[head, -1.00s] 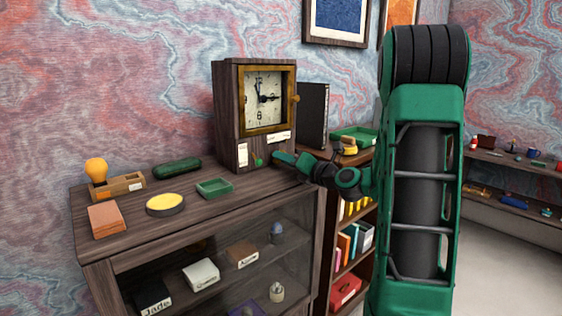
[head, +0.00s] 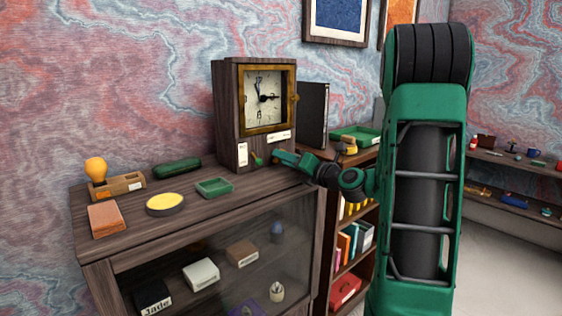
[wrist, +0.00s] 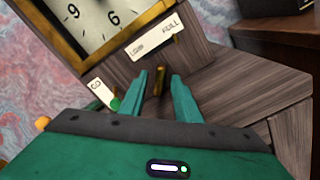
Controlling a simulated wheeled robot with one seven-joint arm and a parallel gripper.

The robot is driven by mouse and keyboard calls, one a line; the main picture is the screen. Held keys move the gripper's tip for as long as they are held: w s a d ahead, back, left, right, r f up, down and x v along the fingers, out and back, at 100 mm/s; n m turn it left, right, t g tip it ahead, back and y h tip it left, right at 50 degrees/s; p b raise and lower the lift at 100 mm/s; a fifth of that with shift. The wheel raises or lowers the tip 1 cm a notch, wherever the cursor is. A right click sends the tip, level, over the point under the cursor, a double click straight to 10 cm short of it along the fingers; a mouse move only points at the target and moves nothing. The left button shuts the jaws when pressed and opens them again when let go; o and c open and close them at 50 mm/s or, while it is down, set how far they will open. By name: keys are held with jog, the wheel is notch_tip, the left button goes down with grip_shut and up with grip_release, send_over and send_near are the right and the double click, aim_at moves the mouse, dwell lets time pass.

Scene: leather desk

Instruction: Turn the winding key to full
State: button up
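The wooden clock (head: 227,105) stands on the cabinet top, its dial (head: 264,97) in a brass frame. In the wrist view a brass winding key (wrist: 158,80) sticks out of the clock's lower front, below a white label (wrist: 155,38) reading LOW and FULL. A dark mark lies under the label near FULL. My gripper (wrist: 162,80) is open, one green finger on each side of the key, with small gaps showing. In the head view my gripper (head: 277,157) is at the clock's lower front and hides the key.
A green knob (wrist: 115,104) by a GO label (wrist: 99,90) lies close left of my left finger. A green tray (head: 215,187), yellow disc (head: 165,203) and bulb stand (head: 118,186) are farther left. A black folder (head: 313,115) stands right of the clock.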

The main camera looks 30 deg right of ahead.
jog(key=s+d, duration=0.1)
jog(key=s, duration=0.8)
jog(key=shift+s, duration=0.3)
jog(key=shift+d, duration=0.1)
